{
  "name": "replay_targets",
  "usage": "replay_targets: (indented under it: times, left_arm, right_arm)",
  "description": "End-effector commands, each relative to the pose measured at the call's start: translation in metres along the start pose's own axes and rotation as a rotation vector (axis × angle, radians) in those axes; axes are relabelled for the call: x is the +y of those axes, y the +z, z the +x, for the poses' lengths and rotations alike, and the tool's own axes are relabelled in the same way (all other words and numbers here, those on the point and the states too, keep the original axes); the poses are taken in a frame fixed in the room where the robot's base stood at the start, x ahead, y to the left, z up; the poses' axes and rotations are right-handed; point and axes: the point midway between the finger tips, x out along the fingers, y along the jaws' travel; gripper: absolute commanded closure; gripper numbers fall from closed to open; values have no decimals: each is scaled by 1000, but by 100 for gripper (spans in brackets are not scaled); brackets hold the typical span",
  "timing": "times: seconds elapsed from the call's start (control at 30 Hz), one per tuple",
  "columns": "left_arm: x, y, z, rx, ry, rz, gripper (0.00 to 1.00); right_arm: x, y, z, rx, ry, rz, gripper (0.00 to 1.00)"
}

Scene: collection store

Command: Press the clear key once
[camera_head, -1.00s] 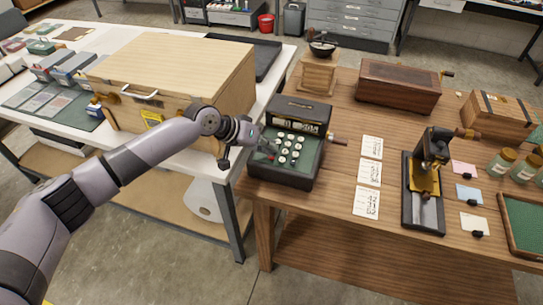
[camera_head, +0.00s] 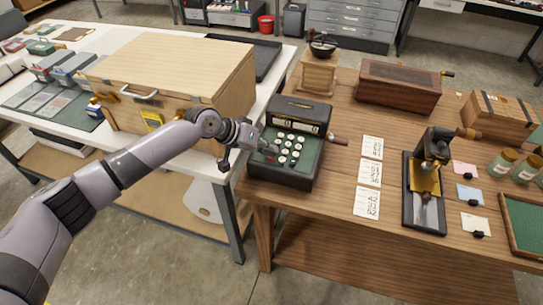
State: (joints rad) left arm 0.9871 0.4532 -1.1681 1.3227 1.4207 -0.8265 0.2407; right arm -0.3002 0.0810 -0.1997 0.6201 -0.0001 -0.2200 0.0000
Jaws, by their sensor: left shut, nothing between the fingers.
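The dark adding machine (camera_head: 309,166) stands at the left end of the wooden table, with a green key panel, several round white keys (camera_head: 287,151) and a wooden-handled crank on its right side. My left gripper (camera_head: 266,148) reaches in from the left and is shut and empty. Its fingertips are at the left part of the key panel, over or on the keys there. I cannot tell whether they touch a key. The gripper hides the left keys, and I cannot make out the clear key. My right gripper is not in view.
A large wooden crate (camera_head: 180,62) stands on the white table (camera_head: 279,82) behind my left arm. Paper cards (camera_head: 370,173) lie right of the machine, with a black press (camera_head: 408,200) beyond them. A coffee grinder (camera_head: 319,75) and a wooden box (camera_head: 398,92) stand behind.

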Motion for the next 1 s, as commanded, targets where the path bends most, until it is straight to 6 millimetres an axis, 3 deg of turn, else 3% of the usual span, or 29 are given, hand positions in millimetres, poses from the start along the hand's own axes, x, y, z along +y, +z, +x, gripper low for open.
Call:
replay_targets:
  times: [0.37, 0.77, 1.0]
  left_arm:
    - [9, -8, -12, -3, 0, -1, 100]
    - [10, -9, -13, -1, 0, 0, 100]
    - [20, -20, -28, -1, 0, 0, 100]
  right_arm:
    - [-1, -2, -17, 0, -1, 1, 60]
    - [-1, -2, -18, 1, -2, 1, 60]
    - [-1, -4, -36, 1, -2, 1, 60]
